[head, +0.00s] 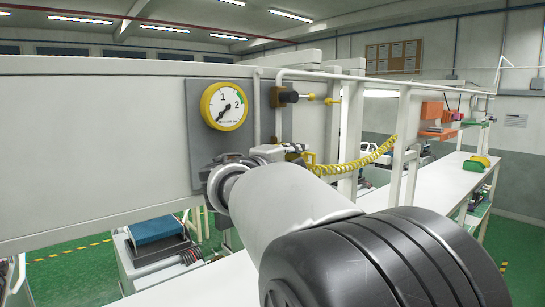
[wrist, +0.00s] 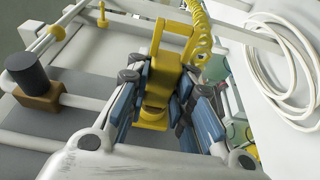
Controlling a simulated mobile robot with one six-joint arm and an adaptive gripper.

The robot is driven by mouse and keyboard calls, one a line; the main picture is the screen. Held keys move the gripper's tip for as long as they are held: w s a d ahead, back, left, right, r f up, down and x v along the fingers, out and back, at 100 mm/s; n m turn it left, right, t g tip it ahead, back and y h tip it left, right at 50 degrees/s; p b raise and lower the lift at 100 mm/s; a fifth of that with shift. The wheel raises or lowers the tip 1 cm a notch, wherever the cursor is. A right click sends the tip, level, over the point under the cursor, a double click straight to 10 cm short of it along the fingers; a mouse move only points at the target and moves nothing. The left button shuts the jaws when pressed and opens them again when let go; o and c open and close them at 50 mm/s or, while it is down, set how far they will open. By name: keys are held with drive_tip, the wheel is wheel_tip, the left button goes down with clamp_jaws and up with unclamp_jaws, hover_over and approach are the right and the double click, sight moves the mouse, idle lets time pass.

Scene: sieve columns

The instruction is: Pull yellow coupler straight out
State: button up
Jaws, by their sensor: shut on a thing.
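The yellow coupler (wrist: 155,105) sits between the blue-padded fingers of my gripper (wrist: 158,92) in the wrist view. The fingers are shut on it from both sides. A yellow bracket-like loop stands up from it, and the coiled yellow hose (wrist: 203,30) runs beside that loop. In the head view my gripper (head: 284,152) is small beyond my arm, at the end of the coiled hose (head: 355,166). Only a bit of yellow shows there, and my arm and fingers hide most of the coupler. I cannot tell whether the coupler is seated or free.
A yellow-rimmed gauge (head: 224,106) is on a grey plate left of my gripper. A brown valve block (head: 287,97) is above. White posts and pipes stand close around. A white hose coil (wrist: 285,70) lies on a pale surface at right. A long white bench (head: 440,175) extends right.

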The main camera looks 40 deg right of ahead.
sight(314, 161)
clamp_jaws()
idle(0.4)
drive_tip(key=shift+s+b, duration=0.2)
drive_tip(key=shift+b, duration=0.2)
drive_tip(key=shift+s+d+b, duration=0.2)
drive_tip(key=shift+s+b, duration=1.7)
drive_tip(key=shift+s, duration=0.9)
